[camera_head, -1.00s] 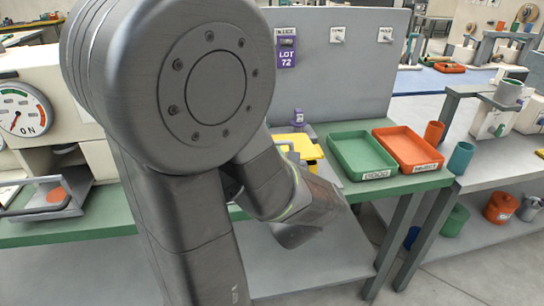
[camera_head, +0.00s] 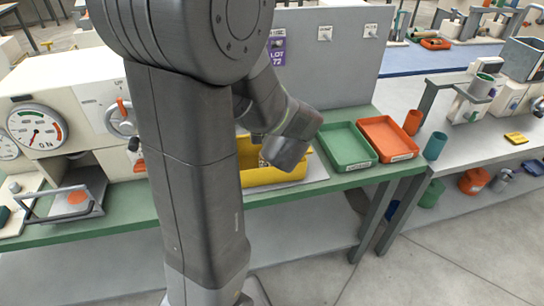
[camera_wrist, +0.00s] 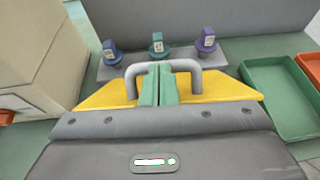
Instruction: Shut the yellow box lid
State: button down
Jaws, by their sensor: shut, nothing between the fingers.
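The yellow box (camera_head: 262,178) sits on the green bench, partly hidden by my arm. In the head view a bit of its inside seems to show beside my wrist. In the wrist view a yellow surface with a grey bar handle (camera_wrist: 186,65), which looks like the lid (camera_wrist: 222,90), lies beyond my palm. My gripper (camera_wrist: 156,72) has its green fingers together, with nothing between them. The fingertips overlap the handle in the picture; I cannot tell if they touch it. The lid's angle is unclear.
A green tray (camera_head: 343,148) and an orange tray (camera_head: 386,139) stand right of the box. Three small coloured knobs, blue (camera_wrist: 112,52), green (camera_wrist: 157,43) and purple (camera_wrist: 205,41), stand behind it. A dial machine (camera_head: 38,130) is at left. A grey panel (camera_head: 335,70) rises behind.

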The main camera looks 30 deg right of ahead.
jog(key=w+r, duration=0.1)
jog(key=w+d+r, duration=0.1)
jog(key=w, duration=0.2)
jog(key=shift+w+d+r+p, duration=0.15)
jog(key=shift+w+r+p, duration=0.2)
jog(key=shift+w+r, duration=0.05)
jog(key=shift+w+d+r, duration=0.15)
jog(key=shift+w+d, duration=0.05)
jog(key=shift+w, duration=0.35)
jog(key=shift+w+d+r, duration=0.15)
jog(key=shift+w, duration=0.35)
dwell(0.6)
